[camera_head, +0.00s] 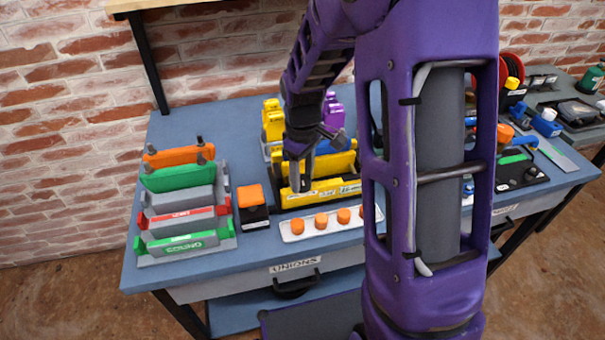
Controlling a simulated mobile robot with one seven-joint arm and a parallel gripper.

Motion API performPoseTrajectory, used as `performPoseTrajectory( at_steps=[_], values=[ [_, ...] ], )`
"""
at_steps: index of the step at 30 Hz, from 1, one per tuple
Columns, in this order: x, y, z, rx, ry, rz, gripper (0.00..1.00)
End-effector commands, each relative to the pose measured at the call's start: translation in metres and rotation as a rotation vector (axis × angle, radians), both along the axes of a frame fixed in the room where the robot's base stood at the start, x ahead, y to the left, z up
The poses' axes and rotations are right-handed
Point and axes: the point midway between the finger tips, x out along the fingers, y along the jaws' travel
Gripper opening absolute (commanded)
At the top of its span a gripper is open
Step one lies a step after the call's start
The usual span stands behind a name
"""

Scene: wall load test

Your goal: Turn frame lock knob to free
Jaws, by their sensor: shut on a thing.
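My gripper (300,182) points down at the yellow frame (336,188) in the middle of the bench. Its fingers are shut on a small part at the front left of this frame, which I take to be the frame lock knob. The fingers hide the knob, so its turn angle cannot be seen. The yellow frame has two long yellow bars on a dark base, the front one with a white label.
A white strip with orange knobs (321,221) lies just in front. An orange-topped black block (252,205) and a rack of coloured bars (184,216) stand to the left. Yellow (272,122) and purple (333,112) blocks stand behind. My arm covers the bench right of centre.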

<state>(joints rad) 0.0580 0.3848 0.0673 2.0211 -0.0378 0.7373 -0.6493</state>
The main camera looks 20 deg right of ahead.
Motion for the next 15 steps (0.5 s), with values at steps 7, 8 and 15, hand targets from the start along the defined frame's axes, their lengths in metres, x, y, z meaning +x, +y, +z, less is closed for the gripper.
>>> performPoseTrajectory(
  at_steps=[7,8,15],
  values=[
    [0.0009,0.0001,0.0013,0.001,-0.002,0.090,0.00],
    [0.0009,0.0001,0.0013,0.000,-0.003,0.097,0.00],
    [0.0010,0.0000,0.0010,0.000,-0.003,0.120,0.00]
  ],
)
